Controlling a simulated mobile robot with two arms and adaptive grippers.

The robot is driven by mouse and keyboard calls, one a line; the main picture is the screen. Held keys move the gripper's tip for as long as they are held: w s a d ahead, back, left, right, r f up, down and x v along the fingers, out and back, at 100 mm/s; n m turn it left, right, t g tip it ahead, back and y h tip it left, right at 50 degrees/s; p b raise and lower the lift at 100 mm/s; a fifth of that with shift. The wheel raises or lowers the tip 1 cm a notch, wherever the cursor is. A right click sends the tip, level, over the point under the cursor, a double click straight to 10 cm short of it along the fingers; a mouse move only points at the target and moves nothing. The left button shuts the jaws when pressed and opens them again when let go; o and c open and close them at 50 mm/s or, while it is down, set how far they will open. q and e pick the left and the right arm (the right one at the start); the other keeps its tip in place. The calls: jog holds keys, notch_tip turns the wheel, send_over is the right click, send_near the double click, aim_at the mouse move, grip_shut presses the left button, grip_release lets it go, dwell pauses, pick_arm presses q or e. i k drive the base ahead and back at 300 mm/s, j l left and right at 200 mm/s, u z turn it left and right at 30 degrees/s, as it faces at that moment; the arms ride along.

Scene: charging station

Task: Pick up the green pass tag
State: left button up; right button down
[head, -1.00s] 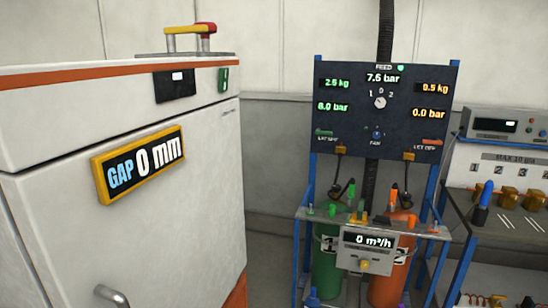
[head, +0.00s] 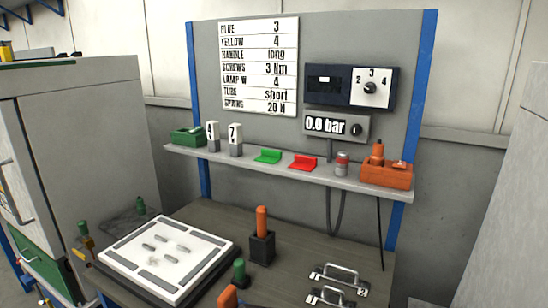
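A small bright green tag (head: 268,156), bent like an L, lies on the grey shelf (head: 330,184) of the workstation ahead. I take it for the green pass tag, though no writing on it can be read. A similar red tag (head: 303,162) lies just to its right, a small gap apart. Neither of my grippers shows in the head view.
Left of the tags stand two numbered blocks (head: 236,140) and a green box (head: 188,137); right are a small can (head: 342,162) and an orange box (head: 386,173). Below, the bench carries a white panel (head: 205,243), a black holder (head: 262,247) and two metal handles (head: 340,276).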

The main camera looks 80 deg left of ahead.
aim_at(268, 156)
jog(key=u, duration=2.8)
jog(key=z, duration=0.3)
jog(key=j+z, duration=0.25)
jog(key=z, duration=0.25)
jog(key=k+j+z, duration=0.1)
jog(key=j+z, duration=0.15)
jog(key=z, duration=0.25)
jog(key=k+j+z, duration=0.1)
jog(key=z, duration=0.4)
jog(key=k+j+z, duration=0.15)
jog(key=z, duration=0.35)
jog(key=j, duration=0.1)
